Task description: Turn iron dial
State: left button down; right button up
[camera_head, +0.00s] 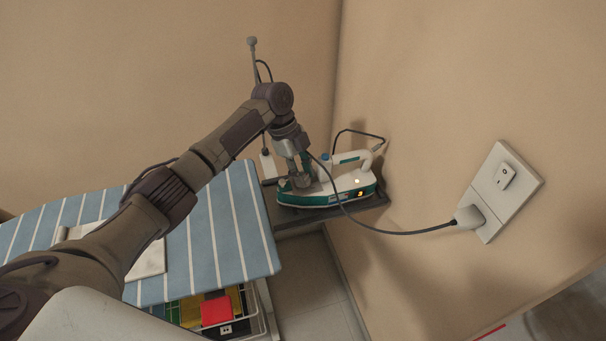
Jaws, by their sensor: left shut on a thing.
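A white and teal iron (345,186) rests on a dark stand (300,216) at the end of the ironing board, near the corner of the walls. A small orange digit glows on its rear side, with a lit white patch above it. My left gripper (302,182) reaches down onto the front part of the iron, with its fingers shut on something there. The fingers hide what they hold, so I cannot see the dial itself. A blue knob shows just right of the gripper. My right gripper is not in view.
The blue-striped ironing board (228,215) lies under my left arm, with a folded white cloth (150,262) on it. A wire basket (262,318) of colourful items is below. A cord runs to a plug (468,217) in the wall socket (507,190).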

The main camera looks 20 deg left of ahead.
pick_arm(q)
jog(key=c, duration=0.8)
grip_release()
jog(key=shift+r, duration=0.1)
jog(key=shift+v, duration=3.95)
jog(key=shift+a, duration=0.15)
